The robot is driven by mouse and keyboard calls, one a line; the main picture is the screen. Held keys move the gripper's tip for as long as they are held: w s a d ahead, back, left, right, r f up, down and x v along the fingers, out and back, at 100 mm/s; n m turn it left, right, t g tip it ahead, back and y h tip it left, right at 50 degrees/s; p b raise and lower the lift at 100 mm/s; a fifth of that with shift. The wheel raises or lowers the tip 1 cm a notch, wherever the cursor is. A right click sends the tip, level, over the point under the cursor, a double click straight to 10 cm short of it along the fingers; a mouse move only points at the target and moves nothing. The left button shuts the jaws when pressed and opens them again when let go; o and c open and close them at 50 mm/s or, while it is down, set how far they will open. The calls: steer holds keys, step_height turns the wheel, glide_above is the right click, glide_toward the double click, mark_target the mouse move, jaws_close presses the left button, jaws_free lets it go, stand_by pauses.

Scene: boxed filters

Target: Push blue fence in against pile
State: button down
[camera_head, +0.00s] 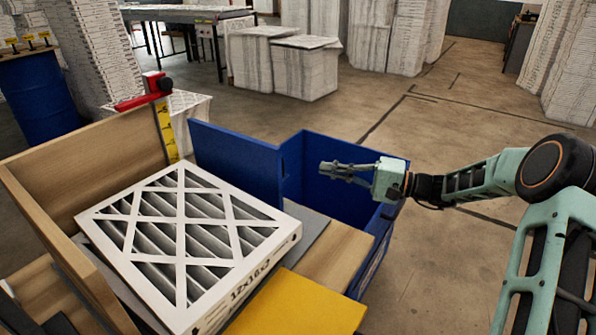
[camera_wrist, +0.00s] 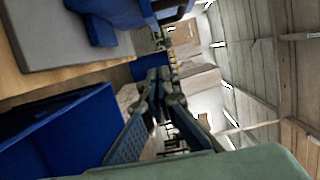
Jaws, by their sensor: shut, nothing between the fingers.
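The blue fence (camera_head: 235,160) is an upright panel along the far right side of the pile. The pile's top piece is a white-framed filter (camera_head: 185,235) with dark pleats and "12x16x2" on its near edge; it lies flat. The filter hides the fence's foot, so I cannot tell whether they touch. My gripper (camera_head: 322,171) is shut and empty, to the right of the fence and apart from it, above an open blue bin (camera_head: 372,215). The shut fingertips (camera_wrist: 162,75) also show in the wrist view, with a blue piece (camera_wrist: 105,20), perhaps the fence, at its top.
Wooden walls (camera_head: 95,165) border the pile on the left and back. A red clamp-like part with a yellow scale (camera_head: 166,130) stands at the back corner. A yellow panel (camera_head: 295,305) lies in front. White stacks (camera_head: 305,70) stand behind; the floor to the right is open.

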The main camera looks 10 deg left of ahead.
steer(key=s+a, duration=0.2)
steer(key=a, duration=0.9)
steer(key=shift+s+b, duration=0.25)
steer(key=shift+b, duration=0.1)
